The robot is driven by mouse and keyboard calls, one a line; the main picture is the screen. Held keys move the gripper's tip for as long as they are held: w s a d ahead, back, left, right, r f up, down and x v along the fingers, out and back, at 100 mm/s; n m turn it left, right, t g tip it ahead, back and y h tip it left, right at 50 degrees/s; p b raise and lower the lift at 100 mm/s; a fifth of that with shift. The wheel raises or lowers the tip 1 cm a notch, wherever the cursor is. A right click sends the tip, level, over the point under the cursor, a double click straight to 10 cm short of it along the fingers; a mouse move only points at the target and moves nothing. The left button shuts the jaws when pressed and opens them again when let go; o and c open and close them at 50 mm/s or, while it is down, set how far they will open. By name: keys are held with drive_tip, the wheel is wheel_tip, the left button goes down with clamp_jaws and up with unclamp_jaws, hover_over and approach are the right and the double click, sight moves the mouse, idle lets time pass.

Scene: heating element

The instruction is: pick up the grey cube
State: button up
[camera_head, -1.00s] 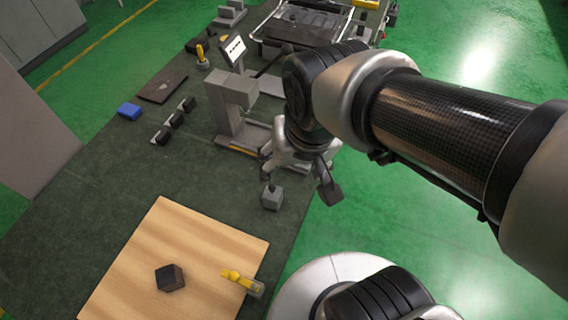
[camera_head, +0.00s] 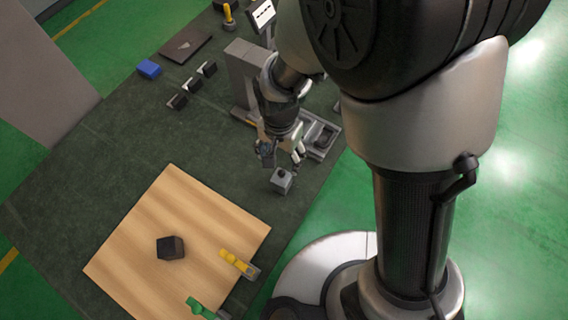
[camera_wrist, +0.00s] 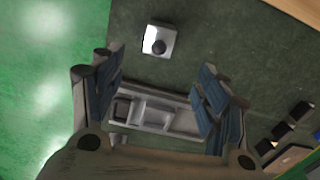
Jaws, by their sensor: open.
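The grey cube (camera_head: 282,180) sits on the dark mat near its right edge, with a dark round knob on top. In the wrist view the cube (camera_wrist: 151,40) shows pale grey, just beyond the fingertips and nearer the left finger. My gripper (camera_head: 283,156) is open, with its fingers apart just behind the cube in the head view. In the wrist view the gripper (camera_wrist: 164,62) has two blue-padded fingers with nothing between them but a grey tray-like fixture farther down. I see no contact with the cube.
A grey stand (camera_head: 243,75) and a grey fixture (camera_head: 322,138) are close to my gripper. A blue box (camera_head: 149,69) lies at the left.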

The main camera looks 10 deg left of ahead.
sight(281, 179)
wheel_tip(281, 179, down, 10)
drive_tip(key=b, duration=0.2)
drive_tip(key=shift+f+b, duration=0.15)
drive_tip(key=shift+b, duration=0.25)
wheel_tip(281, 179, down, 5)
drive_tip(key=shift+s+f+b, duration=0.1)
drive_tip(key=shift+b, duration=0.9)
drive_tip(key=shift+c, duration=0.6)
drive_tip(key=c, duration=1.4)
wheel_tip(281, 179, up, 20)
drive_tip(key=p, duration=0.6)
drive_tip(key=w+d+f+n+b, duration=0.1)
drive_tip(key=w+d, duration=0.2)
drive_tip(key=d, duration=0.3)
drive_tip(key=w+d+n+b, duration=0.1)
drive_tip(key=w+d, duration=0.2)
drive_tip(key=d, duration=0.4)
drive_tip(key=w+d+f+n+b, duration=0.1)
drive_tip(key=w+d, duration=0.3)
drive_tip(key=d, duration=0.3)
drive_tip(key=shift+w+d+f+n, duration=0.1)
drive_tip(key=shift+d+f+n, duration=0.15)
drive_tip(key=shift+f+n, duration=0.05)
